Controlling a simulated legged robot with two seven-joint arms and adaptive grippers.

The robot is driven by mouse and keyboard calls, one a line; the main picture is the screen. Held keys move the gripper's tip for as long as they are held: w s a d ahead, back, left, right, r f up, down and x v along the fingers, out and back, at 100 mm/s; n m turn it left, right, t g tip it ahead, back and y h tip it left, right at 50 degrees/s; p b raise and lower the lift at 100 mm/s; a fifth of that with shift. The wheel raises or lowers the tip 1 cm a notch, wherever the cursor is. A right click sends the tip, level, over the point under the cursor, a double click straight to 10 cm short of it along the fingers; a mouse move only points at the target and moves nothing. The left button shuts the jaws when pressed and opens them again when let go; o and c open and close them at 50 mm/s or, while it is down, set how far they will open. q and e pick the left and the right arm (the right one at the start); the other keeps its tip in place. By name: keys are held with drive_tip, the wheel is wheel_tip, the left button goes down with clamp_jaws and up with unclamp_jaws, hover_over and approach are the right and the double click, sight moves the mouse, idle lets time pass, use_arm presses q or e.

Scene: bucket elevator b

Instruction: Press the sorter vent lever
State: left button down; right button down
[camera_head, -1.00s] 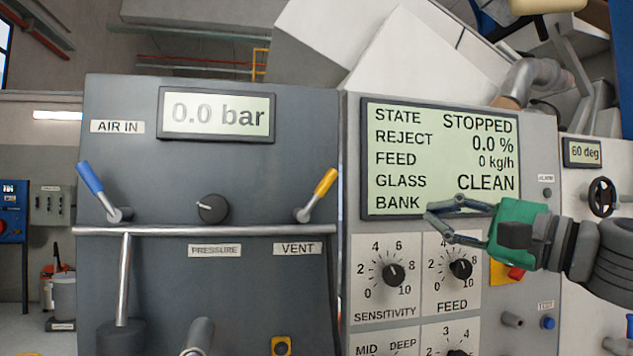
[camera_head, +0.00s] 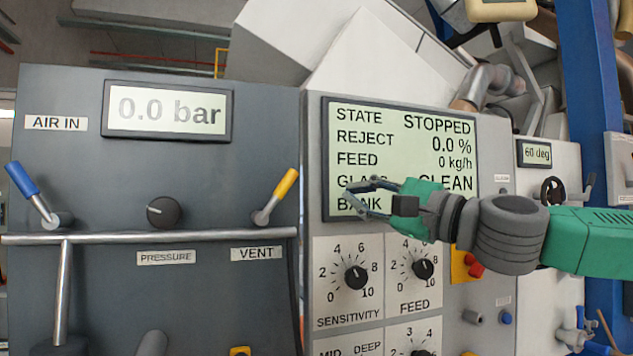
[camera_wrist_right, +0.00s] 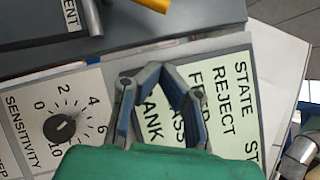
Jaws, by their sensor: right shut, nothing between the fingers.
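The vent lever (camera_head: 276,197) has a yellow handle and sits above the VENT label (camera_head: 257,253) on the dark grey panel. It tilts up and to the right. In the right wrist view part of a yellow handle (camera_wrist_right: 152,4) shows at the top edge. My right gripper (camera_head: 350,196) is shut and empty. It is in front of the lower left of the sorter display, to the right of the lever and apart from it. In the right wrist view its fingertips (camera_wrist_right: 158,70) come together over the display. My left gripper is not in view.
A blue-handled lever (camera_head: 28,187) stands at the far left, with a pressure knob (camera_head: 163,212) between the levers. A metal rail (camera_head: 150,238) runs below them. The display (camera_head: 400,155) reads STOPPED. Knobs and a red button (camera_head: 475,266) lie under my right arm.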

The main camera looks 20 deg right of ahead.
sight(276, 194)
drive_tip(key=x, duration=0.4)
drive_tip(key=shift+a, duration=0.2)
drive_tip(key=a, duration=0.1)
drive_tip(key=a+r, duration=0.1)
drive_tip(key=a+p, duration=0.1)
drive_tip(key=shift+w+a+r, duration=0.1)
drive_tip(key=shift+a+r, duration=0.1)
drive_tip(key=shift+r, duration=0.05)
drive_tip(key=shift+d, duration=0.2)
